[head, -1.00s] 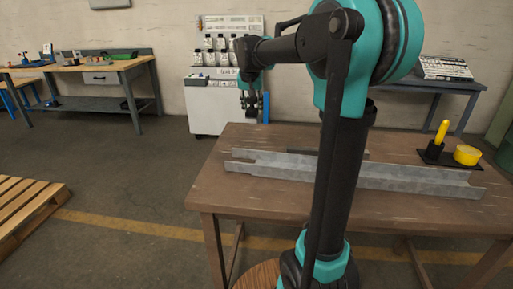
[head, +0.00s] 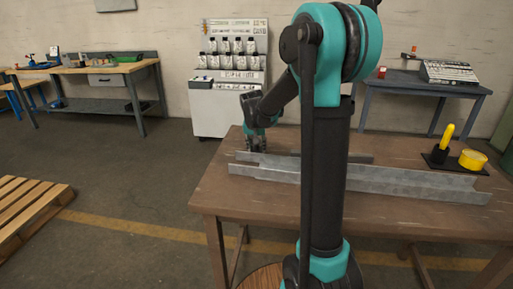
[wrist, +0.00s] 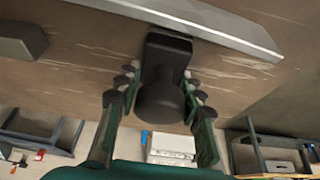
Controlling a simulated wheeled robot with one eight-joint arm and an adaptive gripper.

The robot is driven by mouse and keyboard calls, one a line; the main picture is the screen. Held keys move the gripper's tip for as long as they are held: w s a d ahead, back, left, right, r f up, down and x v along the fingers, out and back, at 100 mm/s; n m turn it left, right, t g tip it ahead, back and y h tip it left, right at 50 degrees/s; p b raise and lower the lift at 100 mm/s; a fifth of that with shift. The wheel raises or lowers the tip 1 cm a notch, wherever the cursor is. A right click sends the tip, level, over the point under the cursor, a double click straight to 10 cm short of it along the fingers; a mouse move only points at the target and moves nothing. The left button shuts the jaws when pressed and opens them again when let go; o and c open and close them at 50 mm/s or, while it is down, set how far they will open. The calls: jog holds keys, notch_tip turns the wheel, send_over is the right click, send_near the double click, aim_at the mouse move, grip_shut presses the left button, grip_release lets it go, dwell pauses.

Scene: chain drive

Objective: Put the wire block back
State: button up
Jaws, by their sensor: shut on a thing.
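My gripper (head: 256,146) is at the far left of the brown table (head: 215,190), behind the grey metal channel (head: 420,188). In the wrist view my gripper (wrist: 160,88) has its fingers on both sides of the round knob of a dark block, which I take to be the wire block (wrist: 168,48). The block's far end is close to the long metal edge (wrist: 200,15). I cannot tell whether it touches the metal or rests on the table. In the head view the block is too small and hidden to make out.
A dark flat bar (head: 360,159) lies behind the channel; its end shows in the wrist view (wrist: 20,42). A black tray (head: 465,165) with a yellow-handled tool (head: 445,138) and a yellow roll (head: 472,159) is at the right. The table's front is clear.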

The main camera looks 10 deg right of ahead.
jog(key=shift+f, duration=0.15)
jog(key=o, duration=1.1)
jog(key=v, duration=1.2)
jog(key=shift+w, duration=0.1)
